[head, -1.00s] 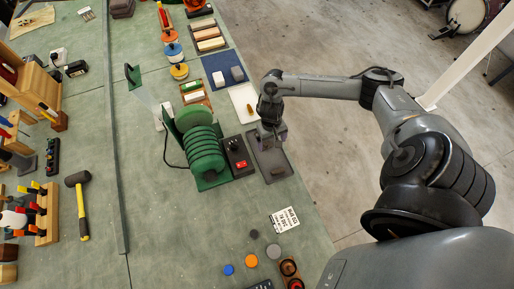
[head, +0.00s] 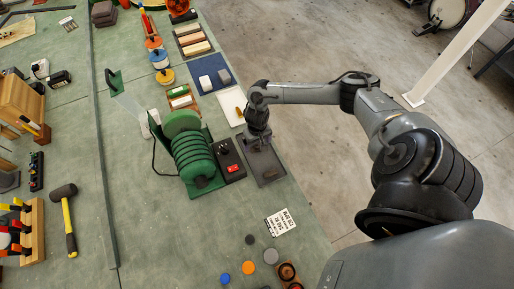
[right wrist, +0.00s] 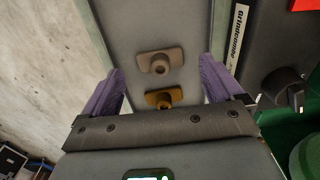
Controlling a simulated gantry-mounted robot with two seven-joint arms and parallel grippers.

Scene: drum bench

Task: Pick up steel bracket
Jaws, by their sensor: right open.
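A grey tray (head: 270,179) lies at the bench's right edge in the head view, with a small brownish part (head: 268,171) on it. In the right wrist view the tray (right wrist: 126,25) holds two flanged parts with round bosses: a dull grey-beige one (right wrist: 160,62), which looks most like the steel bracket, and a brass-coloured one (right wrist: 165,98) nearer the gripper body. My right gripper (head: 257,141) is over the tray's far end. Its purple fingers (right wrist: 160,72) are open, apart on both sides of the parts, with nothing held. My left gripper is out of view.
A black switch box (head: 230,160) with a red button and a green ribbed machine (head: 193,153) stand close left of the tray. A white tray (head: 232,104) lies beyond. A printed card (head: 281,222) lies nearer. Right of the bench edge is open floor.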

